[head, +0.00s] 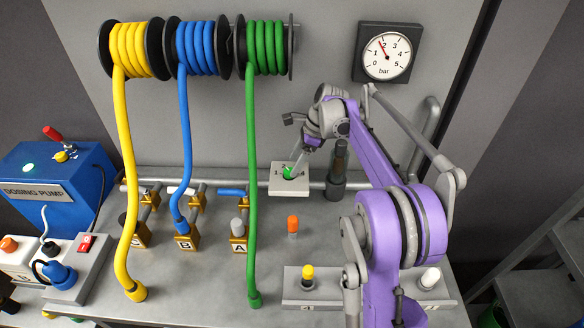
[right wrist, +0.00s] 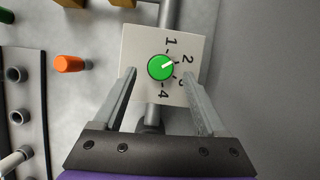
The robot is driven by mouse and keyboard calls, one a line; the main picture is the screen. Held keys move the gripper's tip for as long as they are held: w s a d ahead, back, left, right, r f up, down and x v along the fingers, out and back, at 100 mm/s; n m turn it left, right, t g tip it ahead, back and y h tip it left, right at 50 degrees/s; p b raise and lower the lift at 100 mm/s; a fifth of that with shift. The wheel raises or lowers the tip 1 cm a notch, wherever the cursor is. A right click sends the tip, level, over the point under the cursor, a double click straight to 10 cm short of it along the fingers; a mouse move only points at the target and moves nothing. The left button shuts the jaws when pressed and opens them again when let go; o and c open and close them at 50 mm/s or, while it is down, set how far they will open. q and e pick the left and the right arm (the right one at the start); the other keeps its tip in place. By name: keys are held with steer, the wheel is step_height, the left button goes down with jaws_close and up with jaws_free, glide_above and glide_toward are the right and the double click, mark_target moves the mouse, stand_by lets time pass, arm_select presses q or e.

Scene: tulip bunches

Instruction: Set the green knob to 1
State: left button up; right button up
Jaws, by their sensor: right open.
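The green knob (head: 289,172) sits on a white dial plate (head: 277,190) on the grey pipe at the back of the bench. In the right wrist view the knob (right wrist: 157,70) is round, with a white pointer mark aimed at about the 2. The plate (right wrist: 136,45) carries the numbers 1 to 4 around the knob. My right gripper (head: 297,162) is open over the plate. In the right wrist view its two fingers (right wrist: 160,78) stand apart on either side of the knob, with visible gaps to it. My left gripper is not in view.
A green hose (head: 251,190) hangs just left of the plate. A dark upright cylinder (head: 337,170) stands close on its right. An orange-topped plug (head: 292,225) stands in front. A pressure gauge (head: 385,53) hangs on the wall; a blue dosing pump (head: 70,180) is far left.

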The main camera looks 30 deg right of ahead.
mark_target(289, 173)
steer(key=shift+x, duration=1.45)
steer(key=shift+w, duration=0.1)
jaws_close()
